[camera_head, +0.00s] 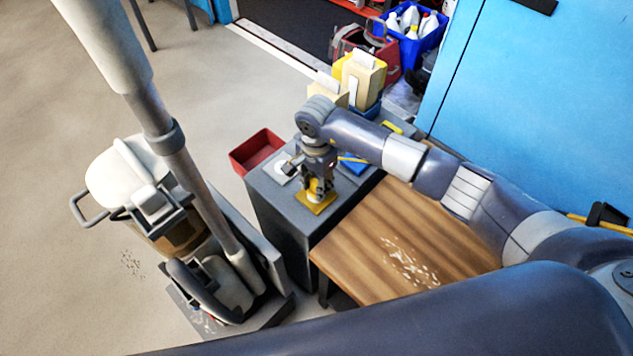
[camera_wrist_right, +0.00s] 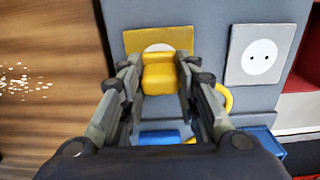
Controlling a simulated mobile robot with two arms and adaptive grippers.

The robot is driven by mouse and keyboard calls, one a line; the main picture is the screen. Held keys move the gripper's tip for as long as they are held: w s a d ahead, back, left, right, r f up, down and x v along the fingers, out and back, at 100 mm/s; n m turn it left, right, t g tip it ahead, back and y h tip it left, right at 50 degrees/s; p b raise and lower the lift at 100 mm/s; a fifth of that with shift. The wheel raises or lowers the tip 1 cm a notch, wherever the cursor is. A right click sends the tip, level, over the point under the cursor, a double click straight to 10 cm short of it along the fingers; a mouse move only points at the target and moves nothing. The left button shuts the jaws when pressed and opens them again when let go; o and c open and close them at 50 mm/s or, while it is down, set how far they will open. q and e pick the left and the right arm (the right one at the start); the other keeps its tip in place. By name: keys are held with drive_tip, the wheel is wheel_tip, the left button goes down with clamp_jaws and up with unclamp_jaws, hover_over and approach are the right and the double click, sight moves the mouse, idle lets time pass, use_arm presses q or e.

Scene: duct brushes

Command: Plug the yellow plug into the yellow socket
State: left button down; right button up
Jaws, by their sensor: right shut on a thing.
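My right gripper (camera_head: 318,186) is over the yellow socket (camera_head: 311,207), a yellow plate with a white round face on top of the grey cabinet. In the right wrist view my right gripper (camera_wrist_right: 158,95) is shut on the yellow plug (camera_wrist_right: 160,76). The plug covers part of the white face of the yellow socket (camera_wrist_right: 182,37). I cannot tell whether the plug touches the socket or is in it. A yellow cord (camera_wrist_right: 226,98) curves out beside the right finger. My left gripper is not in view.
A white-grey socket (camera_wrist_right: 262,56) lies beside the yellow one, and a blue plate (camera_head: 353,164) lies behind the gripper. A red bin (camera_head: 257,152) adjoins the cabinet. A wooden table (camera_head: 400,240) stands in front. A vacuum cleaner (camera_head: 150,190) is at left.

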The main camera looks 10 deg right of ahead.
drive_tip(key=shift+f+b, duration=0.5)
drive_tip(key=shift+f, duration=0.05)
drive_tip(key=o, duration=1.1)
wheel_tip(320, 180, up, 12)
drive_tip(key=shift+r, duration=0.1)
